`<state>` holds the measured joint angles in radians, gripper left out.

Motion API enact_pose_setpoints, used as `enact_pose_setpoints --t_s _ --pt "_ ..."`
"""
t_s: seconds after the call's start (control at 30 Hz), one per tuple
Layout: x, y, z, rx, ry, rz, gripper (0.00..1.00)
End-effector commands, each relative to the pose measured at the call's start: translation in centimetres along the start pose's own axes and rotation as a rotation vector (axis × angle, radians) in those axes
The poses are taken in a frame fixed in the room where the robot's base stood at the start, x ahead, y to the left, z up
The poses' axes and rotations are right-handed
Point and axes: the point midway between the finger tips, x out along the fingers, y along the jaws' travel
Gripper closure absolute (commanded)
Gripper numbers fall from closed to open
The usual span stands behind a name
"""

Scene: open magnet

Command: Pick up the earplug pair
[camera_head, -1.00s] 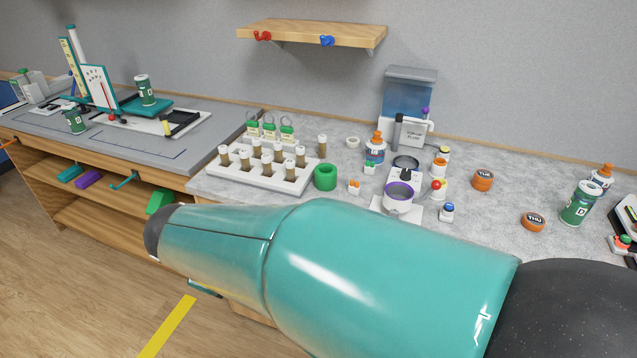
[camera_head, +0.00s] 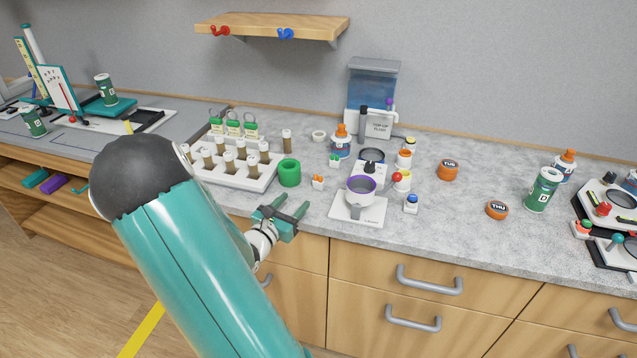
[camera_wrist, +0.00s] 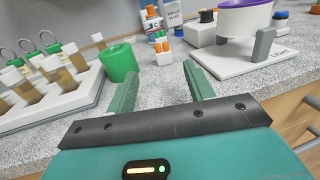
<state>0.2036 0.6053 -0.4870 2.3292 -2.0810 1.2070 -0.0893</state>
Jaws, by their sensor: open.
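A small pair of orange-tipped white pieces, which looks like the earplug pair (camera_head: 318,183), stands on the grey speckled counter near its front. In the wrist view the earplug pair (camera_wrist: 163,54) is beyond my fingertips, near the middle between them. My gripper (camera_head: 291,205) is open and empty at the counter's front edge, in front of the pair and apart from it. Its two green fingers (camera_wrist: 158,72) point toward the pair in the wrist view. A similar small green-topped white piece (camera_head: 334,160) stands farther back.
A green ring-shaped cup (camera_head: 289,173) is close left of the pair, with a white rack of corked vials (camera_head: 225,178) beyond it. A white device with a purple-rimmed bowl (camera_head: 361,190) stands close right. Drawers with handles (camera_head: 430,280) are below the counter.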

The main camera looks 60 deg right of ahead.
Motion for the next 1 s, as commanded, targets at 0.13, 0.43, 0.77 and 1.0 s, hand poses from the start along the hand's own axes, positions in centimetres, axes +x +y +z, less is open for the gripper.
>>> enact_pose_setpoints --t_s 0.13,0.43,0.77,1.0 --pt "2.4 -0.2 0.0 -0.002 -0.002 -0.003 0.47" --pt "7.7 -0.3 0.0 -0.001 -0.001 -0.002 0.47" --pt "11.1 -0.5 0.0 0.000 -0.001 -0.004 0.47" --pt "13.8 -0.4 0.0 0.000 0.000 -0.002 0.47"
